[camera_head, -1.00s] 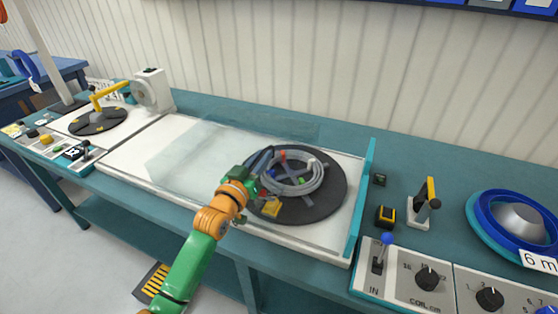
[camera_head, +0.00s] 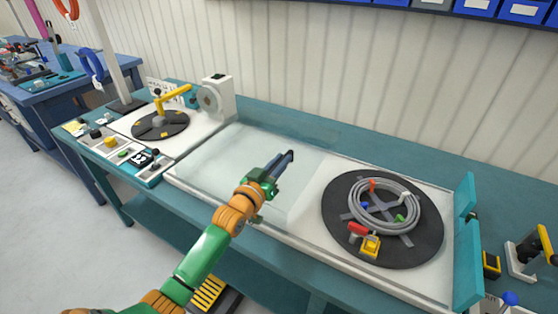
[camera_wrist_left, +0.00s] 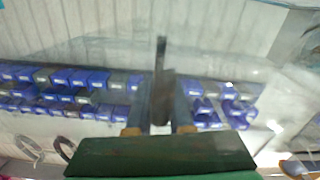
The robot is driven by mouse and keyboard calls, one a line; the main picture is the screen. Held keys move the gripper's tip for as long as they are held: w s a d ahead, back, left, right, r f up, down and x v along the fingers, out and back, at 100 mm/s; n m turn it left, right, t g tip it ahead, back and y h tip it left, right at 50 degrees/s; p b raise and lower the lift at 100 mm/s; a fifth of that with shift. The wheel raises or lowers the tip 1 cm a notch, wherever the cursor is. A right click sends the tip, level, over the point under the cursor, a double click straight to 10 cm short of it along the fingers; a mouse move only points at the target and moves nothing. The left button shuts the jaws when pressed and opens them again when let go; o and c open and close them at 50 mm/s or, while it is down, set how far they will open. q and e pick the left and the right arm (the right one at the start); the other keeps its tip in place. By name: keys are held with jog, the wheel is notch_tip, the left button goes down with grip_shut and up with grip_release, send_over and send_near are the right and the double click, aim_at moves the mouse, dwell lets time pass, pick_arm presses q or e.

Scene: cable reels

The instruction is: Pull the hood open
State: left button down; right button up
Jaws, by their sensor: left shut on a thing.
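The hood (camera_head: 225,155) is a clear, see-through cover over the white bed of the bench machine in the head view. Its right edge is left of the black turntable (camera_head: 420,248), which lies uncovered with a grey cable coil (camera_head: 411,222) on it. My left gripper (camera_head: 283,162) is at the right part of the hood. In the left wrist view, the left gripper (camera_wrist_left: 160,115) is shut on a dark upright bar, the hood handle (camera_wrist_left: 161,70), between its fingers. The handle is mostly hidden by the gripper in the head view. My right gripper is not in view.
A teal upright plate (camera_head: 467,245) stands at the right end of the bed. A white unit with a reel (camera_head: 218,98) and a yellow crank (camera_head: 172,95) stand to the left. A yellow-black block (camera_head: 370,246) sits on the turntable.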

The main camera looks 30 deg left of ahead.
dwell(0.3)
pick_arm(q)
jog(key=c, duration=0.8)
grip_release()
jog(key=shift+c, duration=0.2)
jog(key=s, duration=0.7)
jog(key=shift+a, duration=0.1)
jog(key=shift+f, duration=0.1)
